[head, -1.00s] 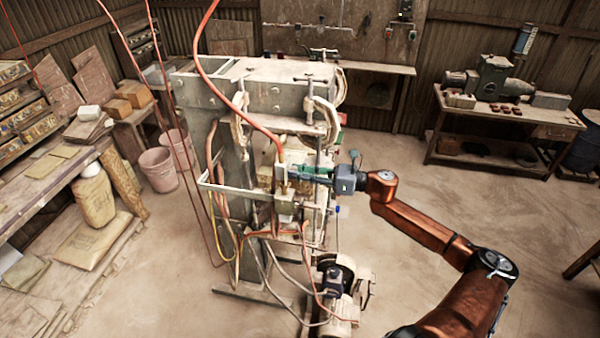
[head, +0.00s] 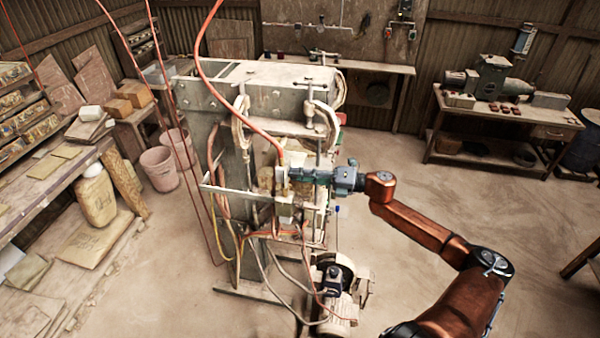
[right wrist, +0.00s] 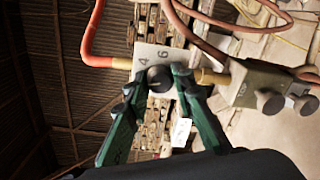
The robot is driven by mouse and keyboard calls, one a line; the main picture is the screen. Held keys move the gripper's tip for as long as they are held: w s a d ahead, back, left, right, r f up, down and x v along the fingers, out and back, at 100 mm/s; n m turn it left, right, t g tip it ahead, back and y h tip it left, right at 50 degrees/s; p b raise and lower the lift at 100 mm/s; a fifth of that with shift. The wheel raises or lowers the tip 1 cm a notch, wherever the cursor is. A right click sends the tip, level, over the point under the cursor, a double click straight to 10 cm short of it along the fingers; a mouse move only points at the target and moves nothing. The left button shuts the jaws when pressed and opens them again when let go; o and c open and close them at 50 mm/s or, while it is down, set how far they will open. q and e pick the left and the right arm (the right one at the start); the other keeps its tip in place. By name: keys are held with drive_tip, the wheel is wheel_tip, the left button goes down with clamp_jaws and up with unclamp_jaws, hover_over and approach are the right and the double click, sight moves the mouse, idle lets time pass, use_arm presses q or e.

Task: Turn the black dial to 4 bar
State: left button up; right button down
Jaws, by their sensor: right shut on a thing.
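The black dial (right wrist: 158,78) sits on a pale plate (right wrist: 150,52) in the right wrist view. The figures 4 and 6 show on the plate above the dial, tilted in the picture. The green fingers of my right gripper (right wrist: 157,82) are shut on the dial, one on each side. Which figure the dial points to cannot be made out. In the head view my right gripper (head: 296,176) reaches from the right to the front of the press (head: 270,95); the dial is hidden or too small there. My left gripper is not in view.
An orange hose (head: 237,95) comes down to the fitting by the dial. A valve block with dark knobs (right wrist: 262,85) is close right in the wrist view. A motor-like machine (head: 337,290) stands on the floor below my arm. Floor to the right is open.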

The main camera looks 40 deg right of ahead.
drive_tip(key=shift+m+p, duration=2.05)
drive_tip(key=shift+m, duration=2.45)
drive_tip(key=shift+y, duration=0.3)
drive_tip(key=c, duration=1.7)
unclamp_jaws()
drive_tip(key=shift+w, duration=0.1)
drive_tip(key=shift+o, duration=0.2)
drive_tip(key=v, duration=1.2)
